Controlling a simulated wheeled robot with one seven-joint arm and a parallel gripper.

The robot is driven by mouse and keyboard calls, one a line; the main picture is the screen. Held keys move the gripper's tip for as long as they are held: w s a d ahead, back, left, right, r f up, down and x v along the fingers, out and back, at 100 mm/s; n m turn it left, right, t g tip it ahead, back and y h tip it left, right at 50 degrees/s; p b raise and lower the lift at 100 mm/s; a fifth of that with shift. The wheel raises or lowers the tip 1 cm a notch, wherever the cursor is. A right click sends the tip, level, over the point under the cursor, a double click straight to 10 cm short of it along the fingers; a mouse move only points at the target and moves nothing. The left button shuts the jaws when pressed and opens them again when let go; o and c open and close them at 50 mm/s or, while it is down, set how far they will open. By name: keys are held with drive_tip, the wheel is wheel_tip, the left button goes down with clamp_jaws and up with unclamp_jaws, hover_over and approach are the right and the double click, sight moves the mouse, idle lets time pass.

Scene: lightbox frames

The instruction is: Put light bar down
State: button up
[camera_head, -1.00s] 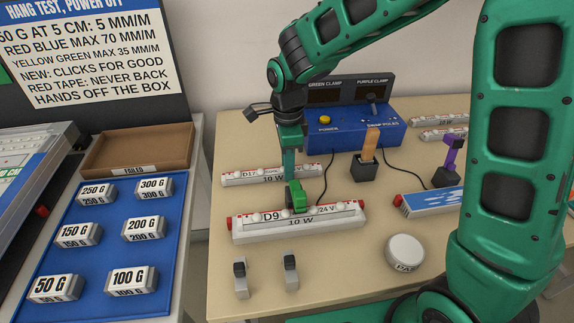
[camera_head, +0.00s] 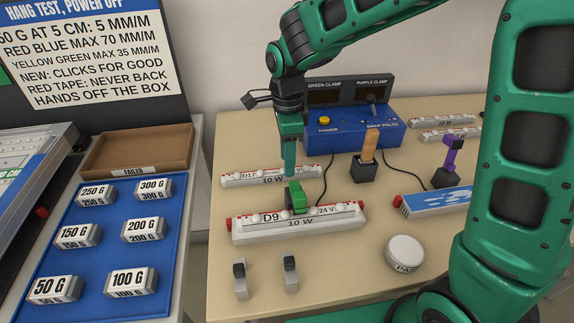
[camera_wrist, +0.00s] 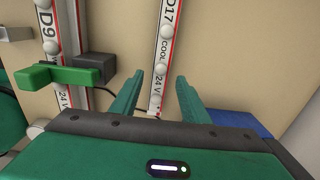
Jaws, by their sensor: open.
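The D9 light bar (camera_head: 263,231), white with red ends, lies on the table. A green clamp (camera_head: 297,198) sits on it near its middle; the wrist view shows the clamp (camera_wrist: 68,75) across the D9 bar (camera_wrist: 51,45) at left. The D17 light bar (camera_head: 236,178) lies behind it on the table. My gripper (camera_head: 289,172) is open and empty, above the table behind the green clamp. In the wrist view the D17 bar (camera_wrist: 166,45) runs up from between my gripper's fingers (camera_wrist: 160,88), apparently below them.
The blue power box (camera_head: 350,128) stands at the back. An orange-topped holder (camera_head: 366,165) and a purple clamp (camera_head: 450,160) stand right. Two small grey posts (camera_head: 291,272) and a white round button (camera_head: 404,252) are in front. Weights fill a blue tray (camera_head: 105,210) at left.

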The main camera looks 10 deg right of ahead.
wheel_tip(320, 180, up, 9)
idle(0.3)
drive_tip(key=shift+f, duration=0.1)
